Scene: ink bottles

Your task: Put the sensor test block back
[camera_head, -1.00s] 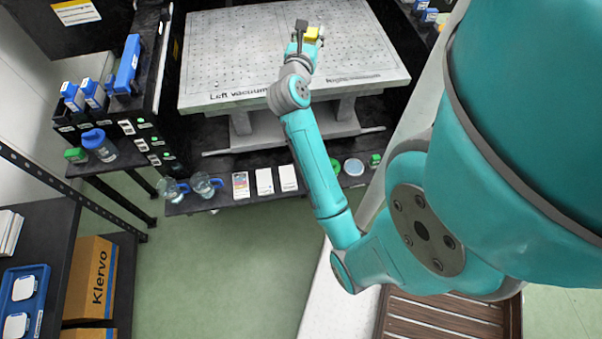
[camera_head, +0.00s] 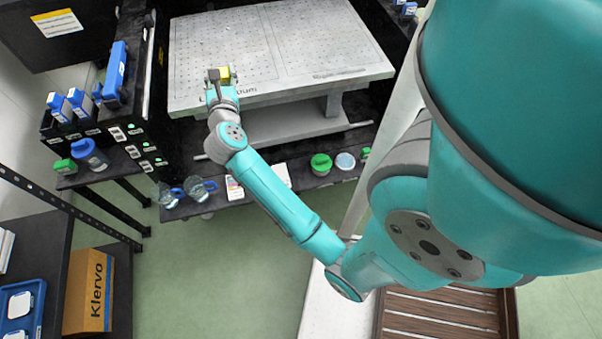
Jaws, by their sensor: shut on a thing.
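My gripper (camera_head: 219,78) is over the front left part of the perforated vacuum table (camera_head: 290,50). It is shut on a small yellow block (camera_head: 225,74), which looks like the sensor test block. The block is small in the picture, and the grey fingers partly hide it. I cannot tell how high it is above the table. My arm covers part of the lettering at the table's front edge.
Blue-and-white boxes (camera_head: 59,106) stand on the black shelf at left. Two clear jugs (camera_head: 196,189), a green-lidded tub (camera_head: 321,164) and a round white-lidded dish (camera_head: 345,161) stand on the low shelf in front. The rest of the table top is bare.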

